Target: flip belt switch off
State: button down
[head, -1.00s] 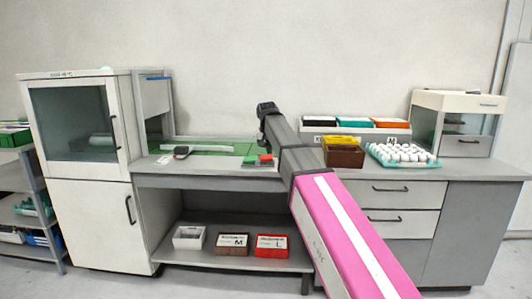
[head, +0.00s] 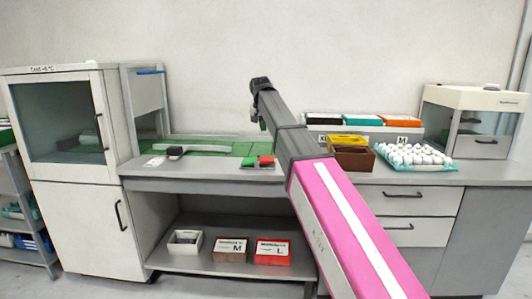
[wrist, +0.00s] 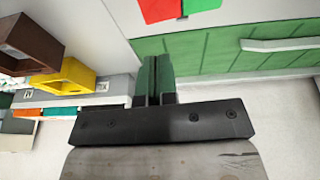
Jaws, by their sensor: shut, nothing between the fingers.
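The belt switch, a small block with a red half and a green half (head: 258,162), sits at the front edge of the bench, before the green belt (head: 205,141). Its red part (wrist: 159,10) and green part show at the top edge of the wrist view, cut off by the frame. I cannot tell which way it is set. My gripper (head: 263,125) hangs above and behind the switch in the head view, apart from it. In the wrist view my gripper (wrist: 153,68) is shut and empty, its fingertips near the belt's edge.
A pale bar (head: 200,149) lies across the belt at left. Brown (head: 352,158) and yellow boxes and an egg tray (head: 440,165) stand right of my arm. A white cabinet (head: 75,185) bounds the left. Labelled boxes sit on the lower shelf.

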send_near(267, 160)
jog(key=x, duration=0.2)
jog(key=w+x, duration=0.1)
jog(key=x, duration=0.2)
jog(key=shift+a, duration=0.15)
jog(key=shift+x, duration=0.8)
jog(key=shift+s, duration=0.15)
